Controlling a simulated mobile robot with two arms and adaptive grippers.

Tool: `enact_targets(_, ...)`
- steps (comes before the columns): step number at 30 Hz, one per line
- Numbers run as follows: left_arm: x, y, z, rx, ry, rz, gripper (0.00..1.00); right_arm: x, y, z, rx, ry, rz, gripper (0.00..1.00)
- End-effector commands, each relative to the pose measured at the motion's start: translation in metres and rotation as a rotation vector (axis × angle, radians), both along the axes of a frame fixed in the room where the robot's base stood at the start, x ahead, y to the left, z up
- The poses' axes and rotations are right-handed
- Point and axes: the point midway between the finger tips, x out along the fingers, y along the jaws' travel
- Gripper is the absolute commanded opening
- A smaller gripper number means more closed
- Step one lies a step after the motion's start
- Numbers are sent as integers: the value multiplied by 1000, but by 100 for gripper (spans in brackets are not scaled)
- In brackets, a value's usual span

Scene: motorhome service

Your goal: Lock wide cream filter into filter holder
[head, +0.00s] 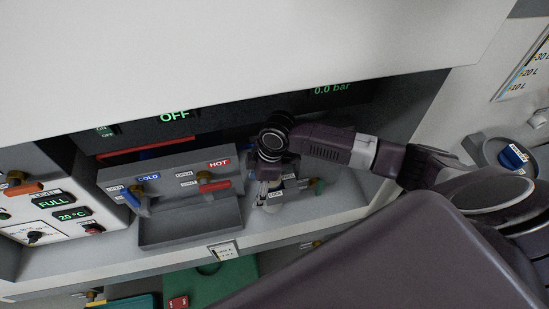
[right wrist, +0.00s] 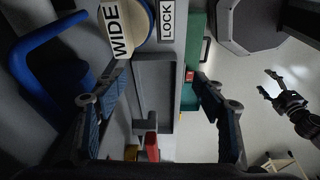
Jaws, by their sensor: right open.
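The wide cream filter (right wrist: 142,36) shows at the top of the right wrist view, with a WIDE label across it and the frame cutting it off. A LOCK label (right wrist: 167,20) is beside it; I cannot make out the filter holder or how the filter is seated. My left gripper (right wrist: 271,85) shows at the far right of that view, open and empty.
Left of my right gripper in the head view stand a grey sink tray (head: 190,228), a blue COLD lever (head: 132,199) and a red HOT lever (head: 218,187). A white panel (head: 220,55) overhangs the recess. A blue curved bar (right wrist: 35,42) shows at left in the wrist view.

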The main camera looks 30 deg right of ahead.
Motion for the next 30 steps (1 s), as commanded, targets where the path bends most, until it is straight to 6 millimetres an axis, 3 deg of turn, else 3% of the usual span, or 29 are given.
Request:
enact_targets(1,0,-4,1,-4,0,0,64,11,-19,14,-27,1,24,64)
enact_targets(6,0,-3,3,-4,0,-2,64,22,-60,41,-70,36,76,64)
enact_targets(12,0,7,4,8,0,-4,64,25,-80,54,-82,56,90,64)
enact_targets(17,0,8,8,10,0,-4,64,25,-78,40,-81,60,91,64)
enact_targets(30,0,7,19,8,0,-2,64,28,-69,-17,-82,57,90,64)
